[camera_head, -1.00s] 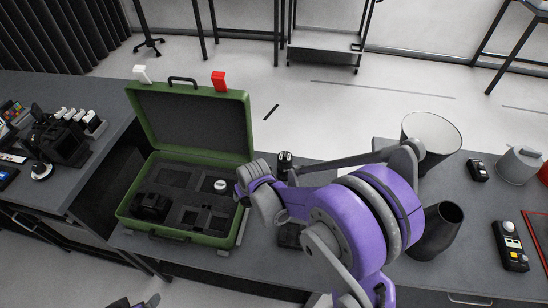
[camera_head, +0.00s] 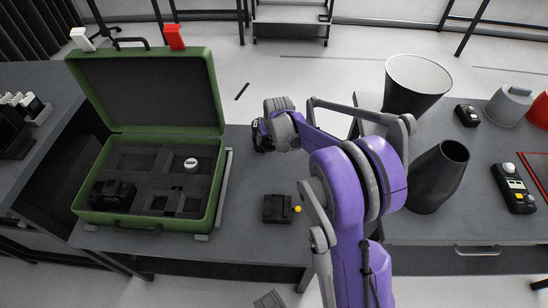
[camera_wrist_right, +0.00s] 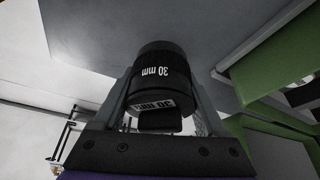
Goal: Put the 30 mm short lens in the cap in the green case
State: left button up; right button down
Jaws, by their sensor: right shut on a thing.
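The black 30 mm lens (camera_wrist_right: 163,72) shows in the right wrist view, with white "30 mm" lettering on its barrel and again on a lower pale-edged part. My right gripper (camera_head: 262,136) is shut on it. In the head view the gripper and lens are right of the green case, above the table's back part; the lens shows there only as a small dark shape. The green case (camera_head: 76,205) stands open, lid up, with dark foam compartments. A round white-topped item (camera_head: 191,165) sits in its back right compartment. My left gripper is not in view.
A black camera (camera_head: 112,195) lies in the case's front left compartment. A black cradle (camera_head: 277,209) with a yellow knob lies right of the case. A black cone (camera_head: 438,178) and a white-lined cone (camera_head: 416,84) stand on the right table. The table between case and cradle is clear.

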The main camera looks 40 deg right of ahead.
aim_at(268, 157)
notch_tip(268, 157, down, 8)
jog(key=shift+f+b, duration=0.1)
jog(key=shift+b, duration=0.55)
jog(key=shift+c, duration=1.9)
grip_release()
jog(key=shift+f, duration=0.15)
jog(key=o, duration=0.4)
